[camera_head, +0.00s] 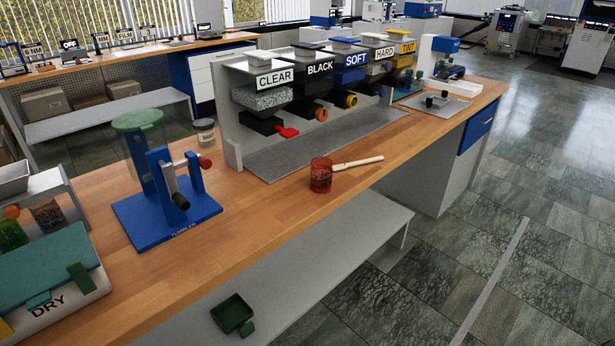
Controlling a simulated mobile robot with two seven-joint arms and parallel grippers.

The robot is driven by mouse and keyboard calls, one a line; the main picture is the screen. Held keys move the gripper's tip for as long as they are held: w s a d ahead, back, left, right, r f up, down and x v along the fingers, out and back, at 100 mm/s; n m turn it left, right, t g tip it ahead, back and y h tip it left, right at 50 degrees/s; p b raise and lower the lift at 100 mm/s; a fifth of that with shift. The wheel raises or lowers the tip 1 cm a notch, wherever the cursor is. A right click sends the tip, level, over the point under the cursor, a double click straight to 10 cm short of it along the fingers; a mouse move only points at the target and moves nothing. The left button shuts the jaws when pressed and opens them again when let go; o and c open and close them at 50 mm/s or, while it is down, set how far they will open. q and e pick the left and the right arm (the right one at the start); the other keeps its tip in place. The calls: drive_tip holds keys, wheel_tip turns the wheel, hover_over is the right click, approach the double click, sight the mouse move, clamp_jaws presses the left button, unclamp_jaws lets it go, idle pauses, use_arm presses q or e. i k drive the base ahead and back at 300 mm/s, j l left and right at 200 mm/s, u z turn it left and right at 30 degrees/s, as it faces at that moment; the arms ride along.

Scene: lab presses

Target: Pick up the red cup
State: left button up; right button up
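The red cup (321,175) stands upright on the wooden bench top, close to the front edge near the middle of the view. It looks translucent red. A pale wooden-looking stick (357,164) lies just to its right, its near end at or very close to the cup; I cannot tell if they touch. Neither of my grippers is in view.
Behind the cup is a grey tray (330,142) under a dispenser rack labelled CLEAR, BLACK, SOFT, HARD and TINT. A blue-based tumbler (167,213) stands to the left. A DRY unit (50,280) is at far left. Bench between tumbler and cup is clear.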

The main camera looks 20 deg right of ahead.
sight(321, 175)
drive_tip(key=i+l, duration=0.1)
drive_tip(key=l, duration=0.3)
drive_tip(key=i+l, duration=0.1)
drive_tip(key=l, duration=0.3)
drive_tip(key=i+l, duration=0.1)
drive_tip(key=l, duration=0.3)
drive_tip(key=i+l, duration=0.1)
drive_tip(key=l, duration=0.7)
drive_tip(key=i+z, duration=0.05)
